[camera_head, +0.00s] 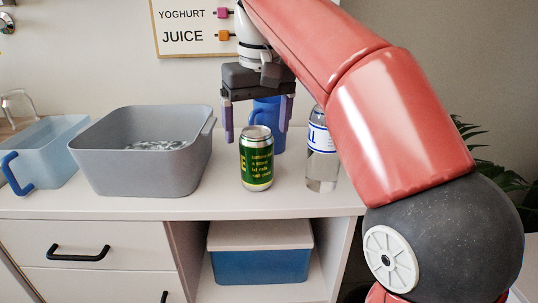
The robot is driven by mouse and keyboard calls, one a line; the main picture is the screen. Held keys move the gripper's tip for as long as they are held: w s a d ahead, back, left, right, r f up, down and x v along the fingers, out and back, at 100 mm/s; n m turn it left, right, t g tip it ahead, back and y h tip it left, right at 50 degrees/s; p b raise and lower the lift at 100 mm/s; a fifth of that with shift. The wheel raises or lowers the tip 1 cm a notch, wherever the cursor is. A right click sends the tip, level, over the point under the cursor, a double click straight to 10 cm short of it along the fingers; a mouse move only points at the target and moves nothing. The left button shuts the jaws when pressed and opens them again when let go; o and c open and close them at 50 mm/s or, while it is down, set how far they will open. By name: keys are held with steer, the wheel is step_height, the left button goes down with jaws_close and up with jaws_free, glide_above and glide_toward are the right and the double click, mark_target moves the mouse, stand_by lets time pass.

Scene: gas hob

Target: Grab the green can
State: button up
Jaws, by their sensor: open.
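The green can (257,163) stands upright on the white counter, with yellow lettering and a silver top. My gripper (255,128) points down above and around the level of the can's top, its two fingers spread apart. The left finger is just left of the can's upper part and the right finger is to its right. In this view I cannot tell whether the fingers are level with the can in depth or behind it. Nothing is held between the fingers.
A blue cup (268,112) stands behind the can, and a clear bottle (322,160) is close on its right. A grey basin (135,160) is to the left, with a pale blue container (45,150) beyond. The counter's front edge (200,212) is near the can.

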mark_target(257, 153)
steer(key=f, duration=0.2)
steer(key=w+f+b, duration=0.1)
steer(key=f, duration=0.2)
steer(key=f+b, duration=0.1)
steer(key=f, duration=0.1)
steer(key=shift+w+a+f, duration=0.15)
steer(key=shift+w+f, duration=0.1)
steer(key=shift+w, duration=0.15)
steer(key=shift+r, duration=0.1)
steer(key=c, duration=1.3)
